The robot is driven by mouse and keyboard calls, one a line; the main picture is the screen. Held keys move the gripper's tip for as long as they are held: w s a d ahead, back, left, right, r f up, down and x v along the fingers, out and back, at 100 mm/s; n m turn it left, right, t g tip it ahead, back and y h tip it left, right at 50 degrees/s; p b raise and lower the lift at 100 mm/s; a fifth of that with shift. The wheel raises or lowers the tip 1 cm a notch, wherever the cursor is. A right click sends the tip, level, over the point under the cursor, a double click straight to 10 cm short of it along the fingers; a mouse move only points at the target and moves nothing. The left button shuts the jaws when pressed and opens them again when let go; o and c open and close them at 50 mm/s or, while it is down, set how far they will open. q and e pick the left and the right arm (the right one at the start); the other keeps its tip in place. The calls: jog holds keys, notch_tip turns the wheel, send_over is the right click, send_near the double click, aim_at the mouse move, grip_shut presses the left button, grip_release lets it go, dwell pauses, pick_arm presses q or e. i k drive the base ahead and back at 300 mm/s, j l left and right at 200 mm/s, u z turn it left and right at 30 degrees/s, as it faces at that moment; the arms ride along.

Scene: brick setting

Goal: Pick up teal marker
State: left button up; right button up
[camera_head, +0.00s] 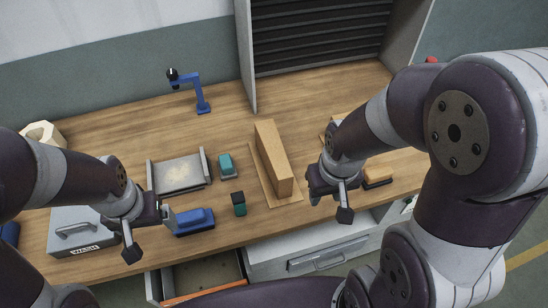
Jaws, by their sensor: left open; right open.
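A small teal piece with a black end (239,207) lies on the wooden table near its front edge, at the middle. A second small teal block (226,166) lies behind it, beside a grey tray. I cannot tell for sure which of the two is the marker. My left gripper (148,231) is open near the table's front edge, left of both teal pieces, and appears empty. My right gripper (330,202) is open to the right of both, beyond an upright wooden piece, and also appears empty.
A blue object (191,222) lies between my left gripper and the front teal piece. A tall wooden piece (271,160) stands right of the teal pieces. The grey tray (180,175), a blue stand (203,98) and a grey labelled box (80,235) are also there. A drawer (203,272) is open below.

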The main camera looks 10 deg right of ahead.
aim_at(238, 199)
jog(key=j+z, duration=0.15)
jog(key=z, duration=0.35)
jog(key=j+z, duration=0.15)
jog(key=z, duration=0.35)
jog(key=k+j+z, duration=0.1)
jog(key=z, duration=0.35)
